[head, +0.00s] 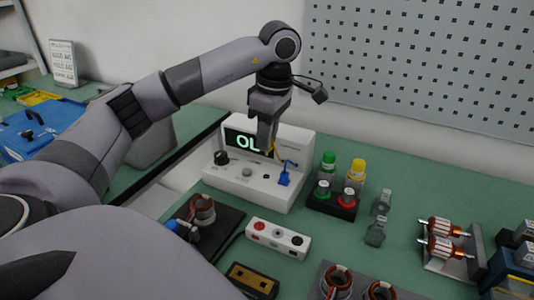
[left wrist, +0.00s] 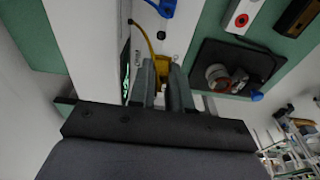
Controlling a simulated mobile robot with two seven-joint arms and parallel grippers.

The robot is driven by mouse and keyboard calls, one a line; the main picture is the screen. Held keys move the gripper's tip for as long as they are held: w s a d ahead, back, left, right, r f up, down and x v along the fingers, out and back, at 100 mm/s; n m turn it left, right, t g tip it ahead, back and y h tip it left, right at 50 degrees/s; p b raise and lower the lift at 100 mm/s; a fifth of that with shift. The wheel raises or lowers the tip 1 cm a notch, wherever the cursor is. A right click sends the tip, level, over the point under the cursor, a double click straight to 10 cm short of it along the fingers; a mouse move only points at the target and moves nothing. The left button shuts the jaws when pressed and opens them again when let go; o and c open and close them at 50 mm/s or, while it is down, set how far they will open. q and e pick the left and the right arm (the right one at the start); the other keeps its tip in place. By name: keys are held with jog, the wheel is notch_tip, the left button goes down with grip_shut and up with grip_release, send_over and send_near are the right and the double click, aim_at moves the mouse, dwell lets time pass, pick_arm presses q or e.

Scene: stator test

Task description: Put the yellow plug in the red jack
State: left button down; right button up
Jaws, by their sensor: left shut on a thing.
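My left gripper (head: 268,148) is at the front face of the white tester (head: 245,189), whose display reads "OL". In the left wrist view the fingers (left wrist: 165,68) are shut on the yellow plug (left wrist: 162,67), with a yellow cable (left wrist: 144,38) curving from it. I cannot tell whether the plug's tip is inside a tester socket. A blue plug (head: 284,178) is at the tester's right side. My right gripper is out of view.
A stator on a dark pad (head: 203,211) lies left of the white block. A black bottle rack (head: 333,205) stands right of the tester. Rotors (head: 440,236), grey clips (head: 376,232) and a brown-black box (head: 252,280) lie around. Green bench is clear between them.

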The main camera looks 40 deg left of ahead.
pick_arm(q)
jog(key=shift+r, duration=1.1)
jog(key=shift+p, duration=0.55)
jog(key=s+d+p, duration=0.1)
jog(key=s+d, duration=0.7)
jog(key=s, duration=0.2)
jog(key=shift+s+d, duration=0.15)
jog(key=shift+s, duration=0.1)
